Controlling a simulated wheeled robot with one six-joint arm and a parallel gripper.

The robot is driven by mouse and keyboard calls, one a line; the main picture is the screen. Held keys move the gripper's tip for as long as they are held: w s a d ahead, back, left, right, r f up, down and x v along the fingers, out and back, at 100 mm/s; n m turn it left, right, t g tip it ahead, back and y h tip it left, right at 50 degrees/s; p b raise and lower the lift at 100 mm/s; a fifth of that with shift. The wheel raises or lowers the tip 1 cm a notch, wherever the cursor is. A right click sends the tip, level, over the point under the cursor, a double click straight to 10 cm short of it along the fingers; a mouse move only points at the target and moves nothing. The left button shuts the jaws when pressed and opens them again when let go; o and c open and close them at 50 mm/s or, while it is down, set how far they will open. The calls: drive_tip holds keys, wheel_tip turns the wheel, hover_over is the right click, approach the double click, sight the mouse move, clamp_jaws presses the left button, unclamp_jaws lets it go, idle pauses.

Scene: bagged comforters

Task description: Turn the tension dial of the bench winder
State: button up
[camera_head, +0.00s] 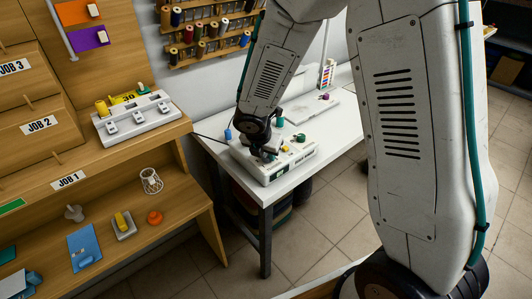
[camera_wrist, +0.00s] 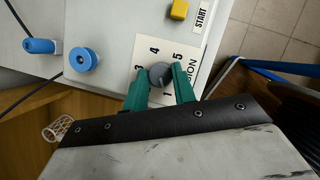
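The bench winder (camera_head: 283,166) is a white machine on a white table in the head view. Its top (camera_wrist: 112,38) fills much of the wrist view. The tension dial (camera_wrist: 159,75) is a round grey knob on a white label with numbers around it; part of the word TENSION shows beside it. My gripper (camera_wrist: 161,82) has two green fingers, one on each side of the dial, with small gaps visible, so it looks open around the knob. I cannot tell how deep the fingertips reach. In the head view my wrist hides the dial.
A yellow button (camera_wrist: 179,9) beside a START label, a blue knob (camera_wrist: 83,60) and a blue spool (camera_wrist: 40,46) are near the dial. A wooden shelf desk (camera_head: 190,185) stands left of the white table (camera_head: 345,128). Thread spools hang on the wall rack (camera_head: 213,48).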

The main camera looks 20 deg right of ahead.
drive_tip(key=shift+m, duration=0.3)
drive_tip(key=m+g, duration=0.1)
drive_tip(key=m, duration=0.1)
drive_tip(key=m+g+h, duration=0.1)
drive_tip(key=m, duration=0.2)
drive_tip(key=shift+w+a, duration=0.1)
drive_tip(key=shift+w, duration=0.05)
drive_tip(key=m+g, duration=0.1)
drive_tip(key=m, duration=0.2)
drive_tip(key=m+g, duration=0.1)
drive_tip(key=m, duration=0.2)
drive_tip(key=shift+w+m, duration=0.2)
drive_tip(key=shift+m, duration=0.2)
drive_tip(key=m+g, duration=0.1)
drive_tip(key=m, duration=0.2)
drive_tip(key=m+g+y, duration=0.1)
drive_tip(key=m, duration=0.2)
drive_tip(key=shift+w, duration=0.15)
drive_tip(key=m, duration=0.1)
drive_tip(key=m+y, duration=0.1)
drive_tip(key=m, duration=0.1)
drive_tip(key=m+g+y, duration=0.1)
drive_tip(key=m, duration=0.1)
drive_tip(key=shift+w+d, duration=0.1)
drive_tip(key=shift+d, duration=0.15)
drive_tip(key=shift+m, duration=0.3)
drive_tip(key=o, duration=1)
drive_tip(key=shift+r, duration=0.1)
